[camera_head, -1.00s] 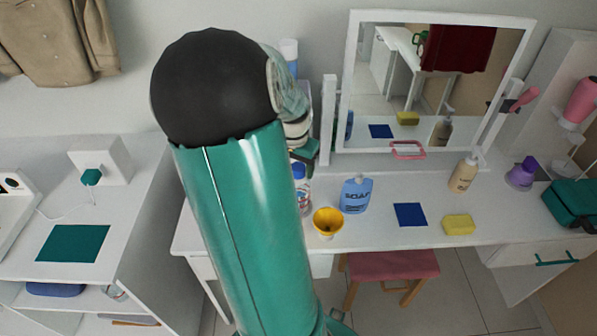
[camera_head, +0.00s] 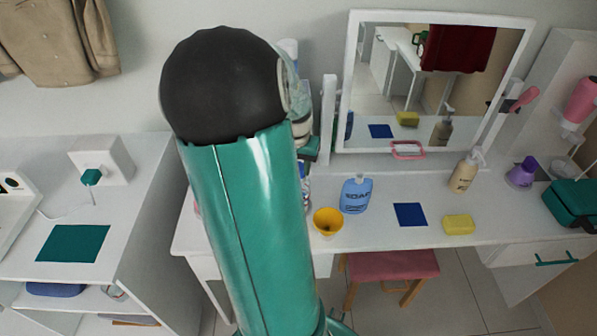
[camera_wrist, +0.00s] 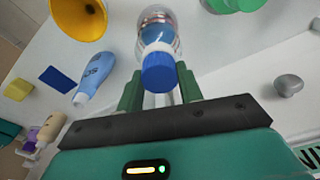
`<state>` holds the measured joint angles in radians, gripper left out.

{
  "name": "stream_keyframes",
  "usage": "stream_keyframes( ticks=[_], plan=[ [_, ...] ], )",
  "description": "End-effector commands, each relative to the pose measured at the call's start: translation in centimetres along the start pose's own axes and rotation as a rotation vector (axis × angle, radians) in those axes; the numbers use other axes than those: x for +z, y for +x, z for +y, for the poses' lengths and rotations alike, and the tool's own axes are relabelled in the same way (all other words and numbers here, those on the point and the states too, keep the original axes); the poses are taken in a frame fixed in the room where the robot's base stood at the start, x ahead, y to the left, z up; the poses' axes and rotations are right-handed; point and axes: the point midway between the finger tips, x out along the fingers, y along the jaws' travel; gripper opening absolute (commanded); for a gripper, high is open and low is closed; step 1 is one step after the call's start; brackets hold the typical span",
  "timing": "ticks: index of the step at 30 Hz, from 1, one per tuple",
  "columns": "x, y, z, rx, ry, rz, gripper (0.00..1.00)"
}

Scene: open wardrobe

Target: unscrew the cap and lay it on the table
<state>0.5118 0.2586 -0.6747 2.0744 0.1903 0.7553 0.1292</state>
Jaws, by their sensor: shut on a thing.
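In the wrist view a clear bottle (camera_wrist: 157,18) with a blue cap (camera_wrist: 158,74) points its cap toward the camera. My gripper (camera_wrist: 159,80) has its two green fingers on either side of the cap and is shut on it. The cap looks in line with the bottle neck; I cannot tell whether it is still threaded on. In the head view my arm covers most of the bottle, leaving a sliver (camera_head: 306,190) at its right edge; the fingertips are hidden there. The white table (camera_head: 375,232) stands under the mirror.
A yellow funnel (camera_head: 328,222) and a blue soap bottle (camera_head: 355,194) stand close to the right of the bottle. Farther right are a blue square (camera_head: 410,214), a yellow sponge (camera_head: 458,224) and a beige pump bottle (camera_head: 465,172). Bare tabletop shows between them.

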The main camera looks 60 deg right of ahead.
Motion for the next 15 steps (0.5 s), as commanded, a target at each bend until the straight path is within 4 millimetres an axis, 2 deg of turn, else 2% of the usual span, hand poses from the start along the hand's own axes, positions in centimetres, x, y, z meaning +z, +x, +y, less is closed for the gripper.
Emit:
stream_keyframes(
  ticks=[15],
  plan=[
    [-0.09, -0.07, 0.09, -0.073, -0.594, 0.002, 0.10]
  ],
)
